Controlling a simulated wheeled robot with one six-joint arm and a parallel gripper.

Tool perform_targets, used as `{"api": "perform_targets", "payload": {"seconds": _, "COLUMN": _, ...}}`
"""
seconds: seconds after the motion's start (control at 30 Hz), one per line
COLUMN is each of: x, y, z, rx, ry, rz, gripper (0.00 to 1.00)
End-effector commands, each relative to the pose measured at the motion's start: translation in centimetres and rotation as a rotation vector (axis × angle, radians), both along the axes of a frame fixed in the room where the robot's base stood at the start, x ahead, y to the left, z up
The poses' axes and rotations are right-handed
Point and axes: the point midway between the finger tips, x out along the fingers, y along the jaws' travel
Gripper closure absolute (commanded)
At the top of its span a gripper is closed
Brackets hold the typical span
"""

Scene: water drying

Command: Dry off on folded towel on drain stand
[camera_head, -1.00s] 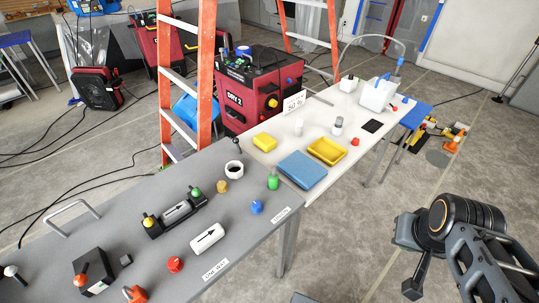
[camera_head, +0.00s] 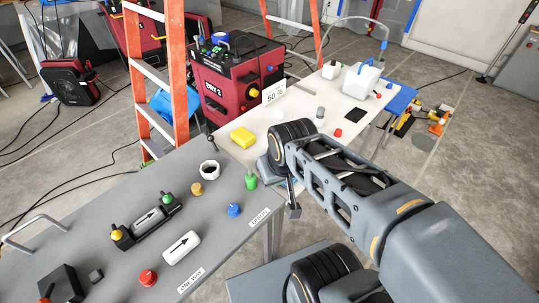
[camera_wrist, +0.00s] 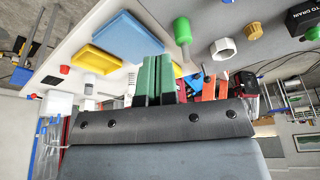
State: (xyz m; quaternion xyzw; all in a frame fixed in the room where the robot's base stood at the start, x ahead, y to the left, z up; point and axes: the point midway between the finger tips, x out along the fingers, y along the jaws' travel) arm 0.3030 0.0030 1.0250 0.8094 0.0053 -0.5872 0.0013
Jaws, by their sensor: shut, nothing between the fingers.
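The folded blue towel (camera_wrist: 127,37) lies flat on the pale table, shown at the upper left of the wrist view. In the head view my arm hides most of it. My gripper (camera_wrist: 158,60) shows as two green fingers side by side in the wrist view. It is shut and empty, apart from the towel in the picture. In the head view its fingers cannot be made out clearly behind my wrist. I cannot tell which part is the drain stand; the pale table (camera_head: 234,157) bears the towel.
A yellow tray (camera_wrist: 97,61) is beside the towel. A yellow block (camera_head: 243,137), green bottle-like piece (camera_head: 251,181), white nut (camera_head: 209,171) and blue knob (camera_head: 234,210) stand nearby. The orange ladder (camera_head: 172,70) and red dryer (camera_head: 228,85) rise behind the tables.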

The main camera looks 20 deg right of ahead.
Motion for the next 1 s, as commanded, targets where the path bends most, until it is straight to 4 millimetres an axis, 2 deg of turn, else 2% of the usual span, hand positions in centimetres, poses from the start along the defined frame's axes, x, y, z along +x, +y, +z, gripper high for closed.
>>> {"api": "perform_targets", "payload": {"seconds": 0.23, "x": 0.2, "y": -0.1, "z": 0.2, "rx": -0.002, "ry": 0.004, "rz": 0.004, "gripper": 1.0}}
{"api": "perform_targets", "payload": {"seconds": 0.33, "x": 1.4, "y": -0.2, "z": 1.0, "rx": -0.013, "ry": 0.027, "rz": 0.026, "gripper": 1.0}}
{"api": "perform_targets", "payload": {"seconds": 0.47, "x": 4.6, "y": -1.3, "z": 2.4, "rx": -0.041, "ry": 0.085, "rz": 0.095, "gripper": 1.0}}
{"api": "perform_targets", "payload": {"seconds": 0.6, "x": 9.0, "y": -3.3, "z": 3.0, "rx": -0.066, "ry": 0.162, "rz": 0.189, "gripper": 1.0}}
{"api": "perform_targets", "payload": {"seconds": 0.8, "x": 13.9, "y": -6.3, "z": 1.8, "rx": -0.077, "ry": 0.249, "rz": 0.313, "gripper": 1.0}}
{"api": "perform_targets", "payload": {"seconds": 1.0, "x": 16.4, "y": -8.2, "z": 0.1, "rx": -0.075, "ry": 0.298, "rz": 0.391, "gripper": 1.0}}
